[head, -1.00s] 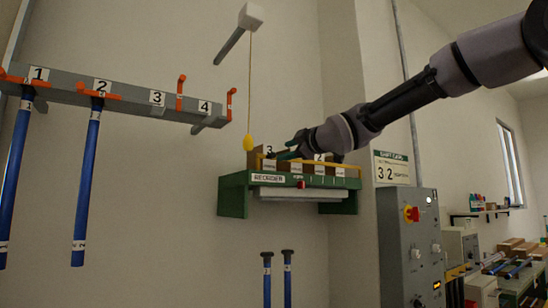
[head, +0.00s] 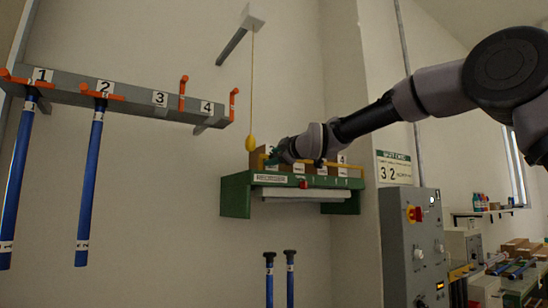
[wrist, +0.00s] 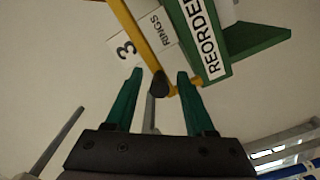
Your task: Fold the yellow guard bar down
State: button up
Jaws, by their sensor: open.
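The yellow guard bar (head: 338,165) runs across the front of the boxes on the green reorder shelf, above its top. In the wrist view the yellow bar (wrist: 140,33) comes down between my fingers and meets a yellow piece near the fingertips. A dark rounded knob (wrist: 160,88) shows between the fingers at that corner. My gripper (wrist: 160,74) is open, with its green fingers on either side of the corner; I cannot tell whether they touch it. In the head view my gripper (head: 273,160) is at the shelf's left end and hides part of the bar.
Cardboard boxes (head: 312,169) stand on the green shelf (head: 236,195). A cord with a yellow pull (head: 251,143) hangs just left of my gripper. A rack (head: 130,102) with blue rods is at left. A grey control cabinet (head: 405,250) stands at right.

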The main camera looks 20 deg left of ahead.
grip_shut()
